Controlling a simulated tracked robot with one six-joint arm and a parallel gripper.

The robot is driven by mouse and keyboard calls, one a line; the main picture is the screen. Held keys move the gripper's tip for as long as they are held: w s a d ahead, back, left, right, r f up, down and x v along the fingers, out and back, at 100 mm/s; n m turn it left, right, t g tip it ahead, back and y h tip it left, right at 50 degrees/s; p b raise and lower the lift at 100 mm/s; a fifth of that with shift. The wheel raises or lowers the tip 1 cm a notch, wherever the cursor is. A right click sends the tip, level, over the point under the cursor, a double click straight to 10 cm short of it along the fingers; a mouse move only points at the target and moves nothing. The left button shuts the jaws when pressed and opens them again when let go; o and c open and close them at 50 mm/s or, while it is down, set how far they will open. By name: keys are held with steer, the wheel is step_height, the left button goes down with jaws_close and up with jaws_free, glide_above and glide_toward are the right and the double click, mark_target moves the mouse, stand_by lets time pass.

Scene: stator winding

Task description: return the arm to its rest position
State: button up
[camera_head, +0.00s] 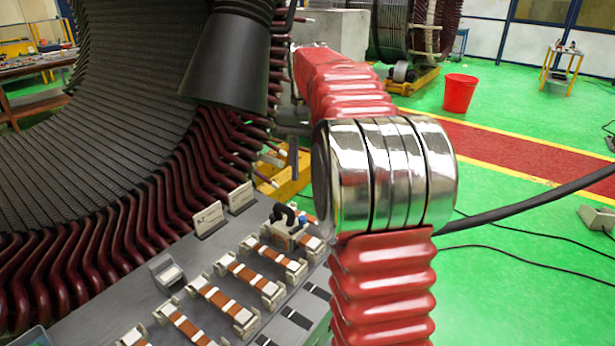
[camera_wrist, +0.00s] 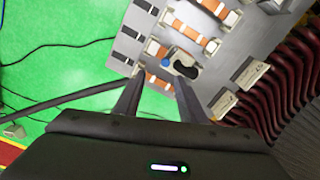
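My arm (camera_head: 385,285), with red ribbed sleeves and a shiny silver joint (camera_head: 390,175), rises at the right of the head view and bends back towards the stator. My gripper (camera_wrist: 160,80) shows in the wrist view with its two dark fingers apart and nothing visible between them. It points down towards the grey tray (camera_wrist: 212,78). A small pale device (camera_wrist: 183,68) with a black top and a blue knob is on the tray, beyond the fingertips.
The large stator (camera_head: 100,130), with dark red coil ends, fills the left. Several copper-coloured parts with pale end blocks sit in rows on the tray. A red bucket (camera_head: 459,93) and small yellow stand (camera_head: 560,65) are farther back. Black cables cross the green floor (camera_head: 520,255) at right.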

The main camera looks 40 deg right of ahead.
stand_by(0.5)
steer(key=s+a+f+n, duration=0.2)
steer(key=a+f+n, duration=0.1)
steer(key=f, duration=0.3)
steer(key=s+a+f+n+t, duration=0.1)
steer(key=s+a+n+t, duration=0.4)
steer(key=s+a, duration=1.5)
steer(key=a+n, duration=0.2)
steer(key=shift+a+t, duration=0.3)
steer(key=shift+a, duration=0.05)
steer(key=shift+f, duration=0.1)
steer(key=shift+c, duration=0.5)
